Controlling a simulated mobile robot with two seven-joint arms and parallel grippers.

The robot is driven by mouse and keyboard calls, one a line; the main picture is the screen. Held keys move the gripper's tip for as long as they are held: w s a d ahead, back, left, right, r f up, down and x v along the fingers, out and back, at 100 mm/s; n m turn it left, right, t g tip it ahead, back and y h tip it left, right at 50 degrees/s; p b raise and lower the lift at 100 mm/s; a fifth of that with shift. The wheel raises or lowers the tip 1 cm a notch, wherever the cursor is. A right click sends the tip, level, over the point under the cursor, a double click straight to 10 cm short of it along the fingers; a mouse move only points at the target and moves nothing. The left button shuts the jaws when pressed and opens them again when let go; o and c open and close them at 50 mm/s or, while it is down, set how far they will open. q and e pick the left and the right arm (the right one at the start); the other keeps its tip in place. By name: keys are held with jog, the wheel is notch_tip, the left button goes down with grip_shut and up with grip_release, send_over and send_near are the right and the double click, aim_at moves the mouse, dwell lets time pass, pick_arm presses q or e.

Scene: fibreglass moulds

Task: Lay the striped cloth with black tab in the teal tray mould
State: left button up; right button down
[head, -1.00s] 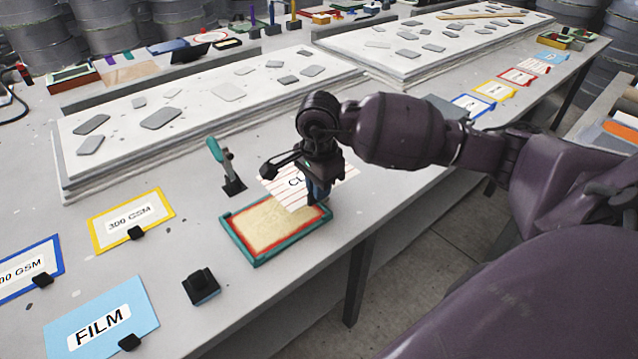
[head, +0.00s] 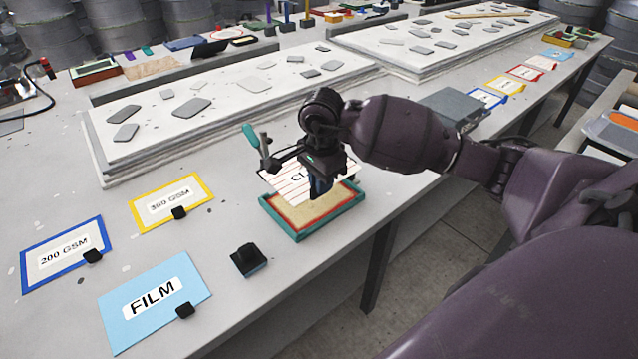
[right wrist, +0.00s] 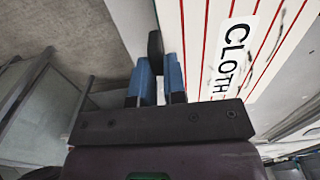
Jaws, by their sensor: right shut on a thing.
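The striped cloth (head: 282,182) is a flat white sheet with red stripes and a label. My right gripper (head: 318,190) is shut on its black tab (right wrist: 155,50). The cloth also shows in the right wrist view (right wrist: 196,30), spreading to the right of the blue fingers. The teal tray mould (head: 285,229) has a teal rim, a red inner edge and a tan floor. The cloth and gripper overlap the mould's far part in the head view and seem held above it. The gripper hides part of the cloth. My left gripper is not in view.
A teal-handled clamp (head: 251,137) stands close behind the mould. A black block (head: 247,259) is at front left. Film (head: 130,325), 200 GSM (head: 40,272) and 300 GSM (head: 148,220) cards lie left. A long pale slab (head: 220,105) lies behind.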

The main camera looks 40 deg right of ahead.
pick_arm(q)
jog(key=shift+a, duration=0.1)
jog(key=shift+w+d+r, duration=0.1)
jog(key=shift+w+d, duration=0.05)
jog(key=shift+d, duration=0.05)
pick_arm(e)
jog(key=shift+d, duration=0.15)
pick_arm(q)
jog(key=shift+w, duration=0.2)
pick_arm(e)
notch_tip(320, 180, down, 5)
jog(key=b, duration=0.3)
jog(key=shift+r, duration=0.1)
jog(key=shift+f+b, duration=0.3)
jog(key=shift+f, duration=0.25)
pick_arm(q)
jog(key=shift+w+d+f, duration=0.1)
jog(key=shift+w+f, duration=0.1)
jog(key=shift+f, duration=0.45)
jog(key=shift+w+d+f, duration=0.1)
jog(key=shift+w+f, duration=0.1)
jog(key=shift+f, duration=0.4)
pick_arm(e)
jog(key=shift+f, duration=0.5)
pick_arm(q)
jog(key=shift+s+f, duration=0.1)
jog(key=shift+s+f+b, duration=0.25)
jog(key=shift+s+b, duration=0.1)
pick_arm(e)
jog(key=shift+g, duration=0.3)
